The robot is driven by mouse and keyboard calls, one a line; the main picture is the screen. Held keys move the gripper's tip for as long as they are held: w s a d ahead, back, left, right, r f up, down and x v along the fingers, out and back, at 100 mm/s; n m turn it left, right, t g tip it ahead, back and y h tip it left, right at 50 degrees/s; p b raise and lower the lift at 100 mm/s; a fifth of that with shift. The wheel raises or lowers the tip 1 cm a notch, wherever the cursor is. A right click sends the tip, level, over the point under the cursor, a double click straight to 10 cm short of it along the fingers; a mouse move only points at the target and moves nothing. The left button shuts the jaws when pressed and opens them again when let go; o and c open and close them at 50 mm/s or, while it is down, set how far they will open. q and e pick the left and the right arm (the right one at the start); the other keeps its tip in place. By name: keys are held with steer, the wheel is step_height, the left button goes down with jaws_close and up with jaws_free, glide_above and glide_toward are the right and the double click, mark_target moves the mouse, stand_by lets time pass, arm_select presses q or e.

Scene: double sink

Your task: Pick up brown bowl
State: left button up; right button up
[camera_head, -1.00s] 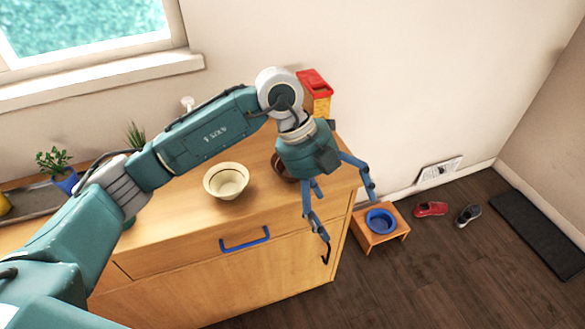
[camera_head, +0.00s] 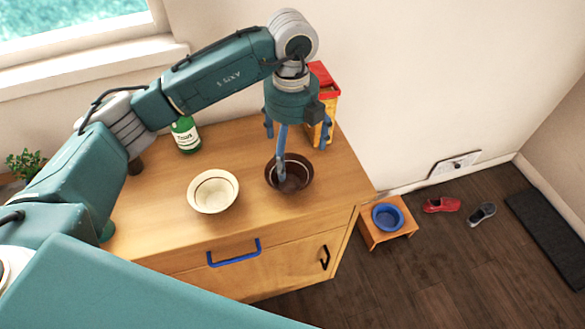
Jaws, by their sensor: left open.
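The brown bowl (camera_head: 298,181) stands upright on the wooden counter, near its right end. My left gripper (camera_head: 281,158) is above it, pointing down. One blue finger reaches down in front of the bowl's inside at its left part; other fingers show at the back left and at the right, higher up. The gripper is open and holds nothing. I cannot tell whether the finger touches the bowl. My right gripper is not in view.
A cream bowl (camera_head: 213,192) stands just left of the brown bowl. A green bottle (camera_head: 186,136) and a yellow-and-red box (camera_head: 325,100) stand behind. The counter's right end (camera_head: 345,180) is clear. A blue bowl (camera_head: 387,217) sits on a low stand on the floor.

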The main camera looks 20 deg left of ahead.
mark_target(289, 183)
arm_select(q)
steer(key=f, duration=0.1)
steer(key=s+f, duration=0.1)
steer(key=shift+f+p, duration=0.3)
steer(key=shift+f, duration=0.35)
step_height(289, 183, down, 4)
steer(key=shift+s+a+f+p, duration=0.15)
steer(key=shift+f+p, duration=0.05)
steer(key=shift+p, duration=1)
steer(key=shift+f, duration=0.3)
steer(key=c, duration=1)
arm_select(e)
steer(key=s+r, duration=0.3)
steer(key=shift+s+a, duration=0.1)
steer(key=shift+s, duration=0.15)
